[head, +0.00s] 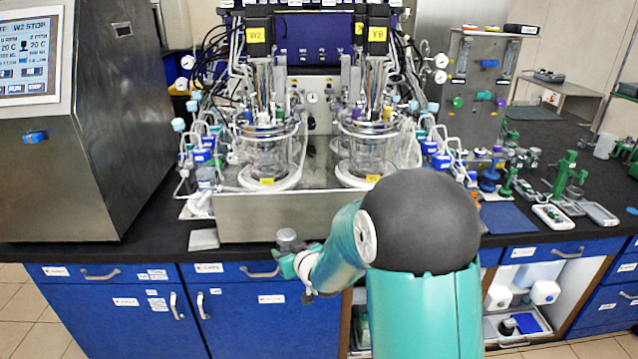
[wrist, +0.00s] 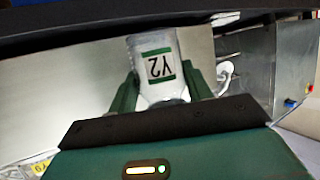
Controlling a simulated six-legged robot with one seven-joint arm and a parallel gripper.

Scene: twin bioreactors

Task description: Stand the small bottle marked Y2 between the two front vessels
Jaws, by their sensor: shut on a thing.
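My gripper (wrist: 163,88) is shut on the small bottle marked Y2 (wrist: 155,50). In the wrist view the bottle sits between the green fingers, its Y2 label upside down in the picture.
A steel control cabinet (head: 120,130) with a screen stands at the left. Tubing and blue-capped fittings crowd both sides of the vessels. Green tools and trays (head: 553,217) lie at the right.

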